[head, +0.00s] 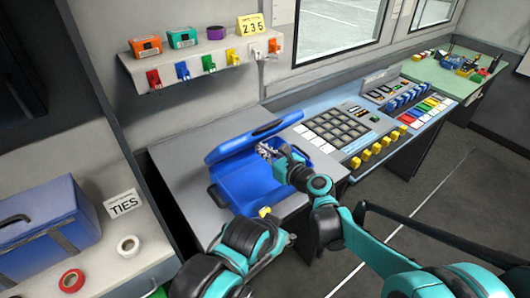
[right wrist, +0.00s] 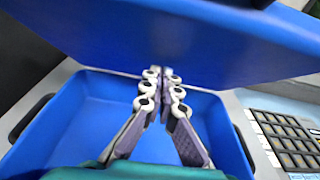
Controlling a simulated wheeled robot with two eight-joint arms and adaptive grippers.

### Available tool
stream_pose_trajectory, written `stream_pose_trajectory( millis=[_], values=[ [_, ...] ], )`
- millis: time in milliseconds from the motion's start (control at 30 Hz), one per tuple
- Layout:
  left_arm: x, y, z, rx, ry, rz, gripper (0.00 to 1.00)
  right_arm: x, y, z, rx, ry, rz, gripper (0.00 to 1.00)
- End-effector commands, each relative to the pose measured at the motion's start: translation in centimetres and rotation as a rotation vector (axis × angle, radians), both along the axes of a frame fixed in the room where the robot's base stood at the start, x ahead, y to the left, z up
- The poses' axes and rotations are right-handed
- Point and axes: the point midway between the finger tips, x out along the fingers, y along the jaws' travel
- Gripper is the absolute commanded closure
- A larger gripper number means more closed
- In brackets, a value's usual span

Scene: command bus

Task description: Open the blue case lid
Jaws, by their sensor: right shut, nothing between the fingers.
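The blue case (head: 235,190) stands on the grey counter left of the control panel. Its lid (head: 230,143) is partly raised and tilted over the base. In the right wrist view the lid (right wrist: 170,40) hangs across the top, and the case's inside (right wrist: 60,125) looks empty where it shows. My right gripper (head: 265,150) reaches into the gap between lid and base. Its fingertips (right wrist: 160,72) are together with nothing between them, close to the lid's underside; contact cannot be made out.
The button panel (head: 340,130) lies just right of the case. A shelf (head: 205,62) with coloured boxes and hanging tags is on the wall behind. A blue bag (head: 45,225), a TIES sign (head: 123,204) and tape rolls are on the left counter.

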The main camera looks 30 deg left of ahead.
Motion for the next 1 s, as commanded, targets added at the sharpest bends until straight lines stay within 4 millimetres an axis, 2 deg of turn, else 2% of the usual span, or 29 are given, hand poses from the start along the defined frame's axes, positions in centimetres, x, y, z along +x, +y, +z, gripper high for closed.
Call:
stream_pose_trajectory(
  millis=[1000],
  values=[
    [0.0, 0.0, 0.6, 0.0, 0.0, 0.0, 0.6, 1.9, 4.7, 0.8, 0.0, 0.0, 0.002, 1.0]
  ],
)
